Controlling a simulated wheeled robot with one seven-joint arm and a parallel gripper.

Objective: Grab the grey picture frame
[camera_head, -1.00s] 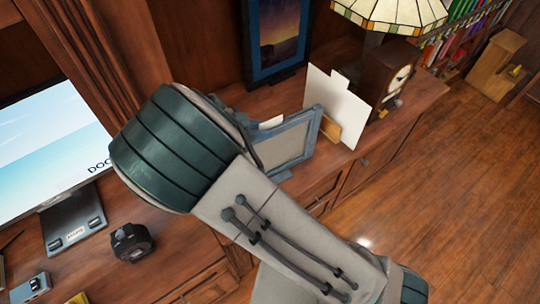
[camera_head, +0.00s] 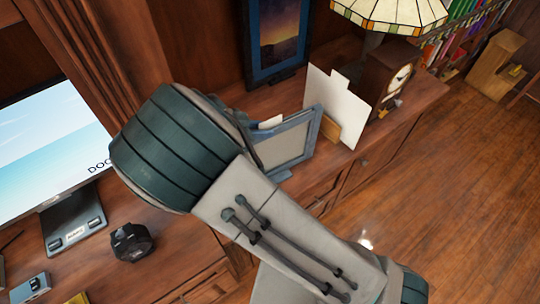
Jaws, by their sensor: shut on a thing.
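The grey picture frame (camera_head: 286,148), blue-grey with a plain pale panel, is on the wooden cabinet top, tilted in the picture. Its left part is hidden behind my arm. My gripper (camera_head: 249,124) is mostly hidden by my own arm link; only a dark sliver shows at the frame's left edge. It is shut on the frame there, though the fingertips and the exact contact are not clear. Whether the frame's lower edge touches the cabinet top cannot be told.
Close behind the frame stand white cards (camera_head: 335,108) in a wooden holder. A brown clock (camera_head: 390,75) and a stained-glass lamp (camera_head: 388,14) are farther right. A dark framed picture (camera_head: 277,40) leans at the back. A monitor (camera_head: 52,140) and a small black object (camera_head: 131,242) are left.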

